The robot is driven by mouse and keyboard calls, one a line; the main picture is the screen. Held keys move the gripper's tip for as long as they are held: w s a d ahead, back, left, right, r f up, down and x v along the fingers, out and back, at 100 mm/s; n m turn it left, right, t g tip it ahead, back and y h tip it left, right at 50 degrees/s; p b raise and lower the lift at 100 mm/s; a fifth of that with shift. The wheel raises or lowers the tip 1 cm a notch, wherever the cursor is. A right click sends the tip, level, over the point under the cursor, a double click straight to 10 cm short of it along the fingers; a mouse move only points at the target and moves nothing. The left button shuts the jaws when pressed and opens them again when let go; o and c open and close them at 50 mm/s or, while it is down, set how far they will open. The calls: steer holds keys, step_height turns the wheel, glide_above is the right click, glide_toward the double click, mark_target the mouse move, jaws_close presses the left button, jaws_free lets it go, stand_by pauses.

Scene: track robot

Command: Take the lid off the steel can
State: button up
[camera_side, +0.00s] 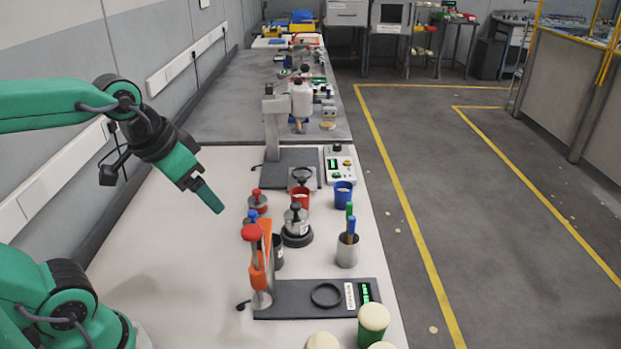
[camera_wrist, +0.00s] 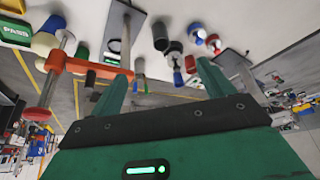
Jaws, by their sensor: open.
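The steel can (camera_side: 296,227) stands upright on a dark round base in mid-table, with its lid (camera_side: 296,212) and dark knob on top. In the wrist view the can (camera_wrist: 174,51) shows small and far off. My gripper (camera_side: 215,207) is in the air to the left of the can, apart from it, pointing down and right. In the wrist view its two green fingers (camera_wrist: 163,85) are spread, with nothing held between them.
Red-topped (camera_side: 257,200) and blue-topped pieces stand left of the can. A red cup (camera_side: 300,197), a blue cup (camera_side: 343,195) and a pen holder (camera_side: 347,252) are close by. An orange-armed stand (camera_side: 266,262) is in front. The table's left side is clear.

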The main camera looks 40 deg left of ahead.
steer(key=w+m+g, duration=0.1)
steer(key=w, duration=0.6)
steer(key=m+g, duration=0.3)
steer(key=g, duration=0.1)
glide_above(296, 205)
steer(key=f, duration=1)
steer(key=shift+s+f, duration=0.3)
steer(key=shift+w+f, duration=0.25)
steer(key=shift+f, duration=0.05)
steer(key=shift+f, duration=1.3)
steer(key=shift+a+f, duration=0.1)
steer(key=shift+f, duration=2.5)
